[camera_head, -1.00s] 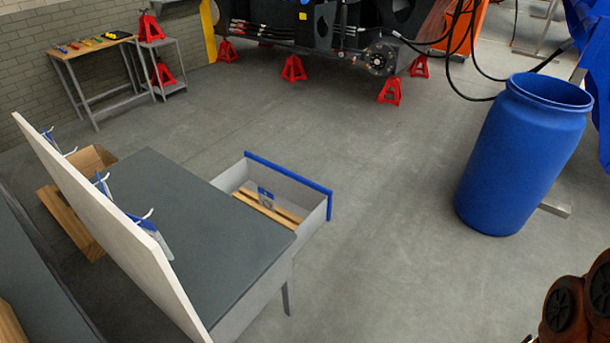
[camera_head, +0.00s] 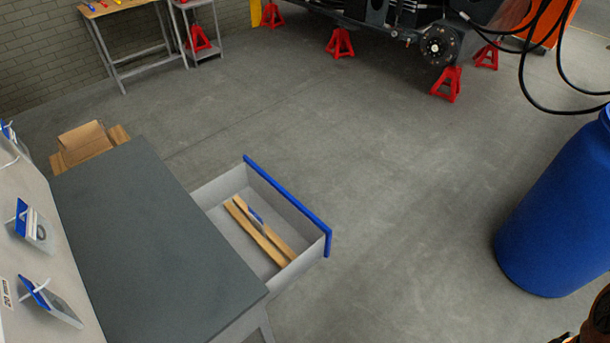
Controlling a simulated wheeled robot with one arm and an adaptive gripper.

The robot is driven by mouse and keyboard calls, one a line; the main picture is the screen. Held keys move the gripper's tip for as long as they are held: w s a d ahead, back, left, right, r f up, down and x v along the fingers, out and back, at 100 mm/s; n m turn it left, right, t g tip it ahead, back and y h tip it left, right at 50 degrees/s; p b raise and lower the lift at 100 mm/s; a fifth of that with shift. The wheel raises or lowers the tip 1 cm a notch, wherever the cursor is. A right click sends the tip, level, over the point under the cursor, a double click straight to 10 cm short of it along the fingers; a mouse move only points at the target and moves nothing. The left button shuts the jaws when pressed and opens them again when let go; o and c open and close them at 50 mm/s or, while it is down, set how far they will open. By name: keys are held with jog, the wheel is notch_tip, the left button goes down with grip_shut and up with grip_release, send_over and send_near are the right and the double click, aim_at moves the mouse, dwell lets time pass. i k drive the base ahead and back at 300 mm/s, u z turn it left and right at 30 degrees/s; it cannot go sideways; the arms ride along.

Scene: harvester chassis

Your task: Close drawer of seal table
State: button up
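The seal table has a dark grey top (camera_head: 150,240) and a pale pegboard along its left side. Its drawer (camera_head: 293,268) is pulled out to the right, with a blue edge strip (camera_head: 285,203) along its front. A dark orange-brown part of my arm shows at the bottom right corner. My gripper's fingers are not visible, and nothing touches the drawer.
A blue barrel (camera_head: 560,210) stands at the right. Cardboard boxes (camera_head: 85,142) lie beyond the table's far end. Red jack stands (camera_head: 340,43) support the chassis at the back. The floor (camera_head: 400,200) between drawer and barrel is clear.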

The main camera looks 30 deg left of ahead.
aim_at(296, 239)
jog(key=i, duration=2.9)
jog(key=u, duration=3.55)
jog(key=k, duration=0.5)
jog(key=u, duration=1.3)
jog(key=i, duration=0.8)
jog(key=z, duration=0.2)
